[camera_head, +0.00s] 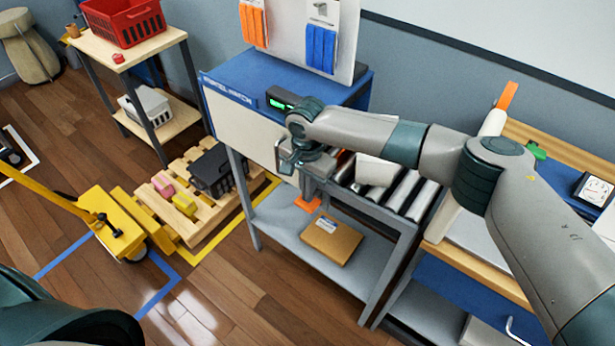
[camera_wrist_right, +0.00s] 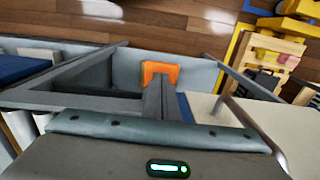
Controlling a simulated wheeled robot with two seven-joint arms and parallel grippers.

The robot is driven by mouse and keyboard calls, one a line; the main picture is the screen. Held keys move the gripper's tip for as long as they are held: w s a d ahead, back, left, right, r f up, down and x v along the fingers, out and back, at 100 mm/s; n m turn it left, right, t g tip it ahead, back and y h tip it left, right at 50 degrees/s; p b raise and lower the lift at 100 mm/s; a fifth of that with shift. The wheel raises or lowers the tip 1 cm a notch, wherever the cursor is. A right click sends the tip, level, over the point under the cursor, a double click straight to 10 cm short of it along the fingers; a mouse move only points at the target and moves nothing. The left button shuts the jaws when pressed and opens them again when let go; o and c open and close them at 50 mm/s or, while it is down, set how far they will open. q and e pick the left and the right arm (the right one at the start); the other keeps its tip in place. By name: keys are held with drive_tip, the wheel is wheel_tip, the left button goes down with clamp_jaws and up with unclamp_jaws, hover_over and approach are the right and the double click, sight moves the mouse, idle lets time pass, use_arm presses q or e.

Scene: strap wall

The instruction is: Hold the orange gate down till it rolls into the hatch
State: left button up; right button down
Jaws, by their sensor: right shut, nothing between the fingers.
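The orange gate (camera_head: 307,203) shows only as a small piece below my right gripper, at the near end of the roller conveyor (camera_head: 405,193). In the right wrist view the orange gate (camera_wrist_right: 160,68) appears as a short bracket shape behind my fingertips. My right gripper (camera_head: 308,180) is shut and empty, pointing down over the gate. Its closed fingers (camera_wrist_right: 158,95) overlap the gate; I cannot tell if they touch it. The hatch is the blue cabinet (camera_head: 250,73) with a pale front panel (camera_head: 245,130), left of the gripper. A pale parcel (camera_head: 375,170) sits on the rollers. My left gripper is out of view.
A brown box (camera_head: 332,240) lies on the grey shelf (camera_head: 285,225) below the conveyor. A wooden pallet (camera_head: 215,222) with a dark crate and a yellow pallet jack (camera_head: 110,222) stand at left. A workbench (camera_head: 515,285) is at right.

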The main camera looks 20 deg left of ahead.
drive_tip(key=shift+f, duration=0.45)
